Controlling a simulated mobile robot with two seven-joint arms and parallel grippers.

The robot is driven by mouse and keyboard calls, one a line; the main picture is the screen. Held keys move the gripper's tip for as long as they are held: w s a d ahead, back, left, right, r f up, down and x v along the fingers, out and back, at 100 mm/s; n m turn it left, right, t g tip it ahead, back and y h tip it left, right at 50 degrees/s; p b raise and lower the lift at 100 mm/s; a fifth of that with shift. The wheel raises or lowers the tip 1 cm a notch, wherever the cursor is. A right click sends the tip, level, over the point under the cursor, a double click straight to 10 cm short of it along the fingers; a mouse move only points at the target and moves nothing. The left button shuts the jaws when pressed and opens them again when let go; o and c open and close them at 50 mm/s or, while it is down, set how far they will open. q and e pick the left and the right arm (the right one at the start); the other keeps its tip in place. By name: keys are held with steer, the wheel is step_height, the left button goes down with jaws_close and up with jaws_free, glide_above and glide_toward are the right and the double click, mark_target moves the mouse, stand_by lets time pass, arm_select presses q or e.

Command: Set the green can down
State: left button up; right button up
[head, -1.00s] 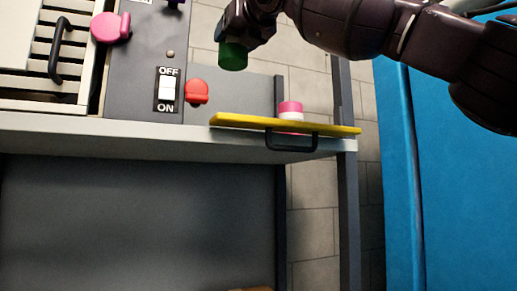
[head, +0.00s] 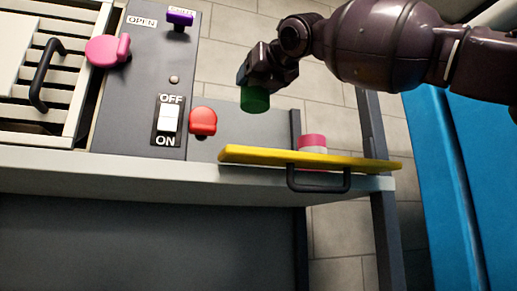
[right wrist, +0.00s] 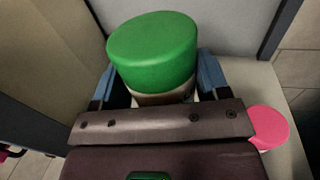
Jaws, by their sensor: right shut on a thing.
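My right gripper (head: 258,78) is shut on the green can (head: 254,99), which hangs below it in the head view. In the right wrist view the green can (right wrist: 155,55) sits upright between the two blue fingers, with a paler band under its green top. The can appears to be over the counter area behind the yellow-edged tray (head: 270,157). I cannot tell whether its bottom touches anything. My left gripper is not in view.
A pink-and-white can (head: 312,142) stands behind the yellow edge, right of the green can. A red knob (head: 203,121) and OFF/ON switch (head: 168,119) are at the left. The counter looks clear between knob and pink can.

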step_height(320, 180, down, 15)
steer(key=b, duration=0.7)
steer(key=shift+r, duration=0.15)
steer(key=shift+f+b, duration=0.3)
steer(key=shift+f, duration=0.05)
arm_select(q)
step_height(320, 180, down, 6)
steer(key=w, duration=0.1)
arm_select(e)
steer(key=shift+r, duration=0.1)
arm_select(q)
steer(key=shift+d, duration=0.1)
